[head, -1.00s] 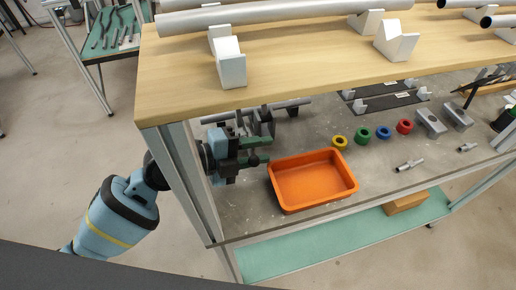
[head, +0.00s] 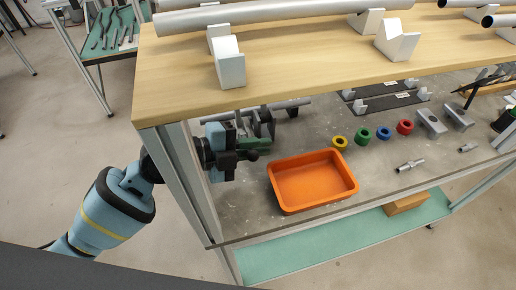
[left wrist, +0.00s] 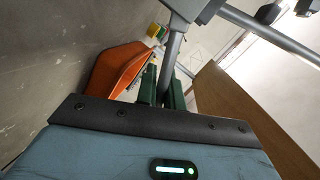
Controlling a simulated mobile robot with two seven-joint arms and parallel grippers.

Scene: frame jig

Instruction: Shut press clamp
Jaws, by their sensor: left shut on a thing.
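The press clamp (head: 266,124) is a dark grey fixture on the grey lower bench top, under the wooden shelf at the left end. My left gripper (head: 257,146) reaches in past the bench's left leg, in front of the clamp, and partly covers it. In the left wrist view its green fingers (left wrist: 162,88) are shut on a grey bar, the clamp's lever (left wrist: 172,62). The lever runs up to a grey block at the top of that view. A dark knob shows beside the fingers in the head view. My right gripper is not in view.
An orange tray (head: 312,207) stands just right of my left gripper. Yellow, green, blue and red rings (head: 404,127) lie farther right. The wooden shelf (head: 300,65) overhangs the clamp. A metal bench leg (head: 190,175) stands close to my left arm.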

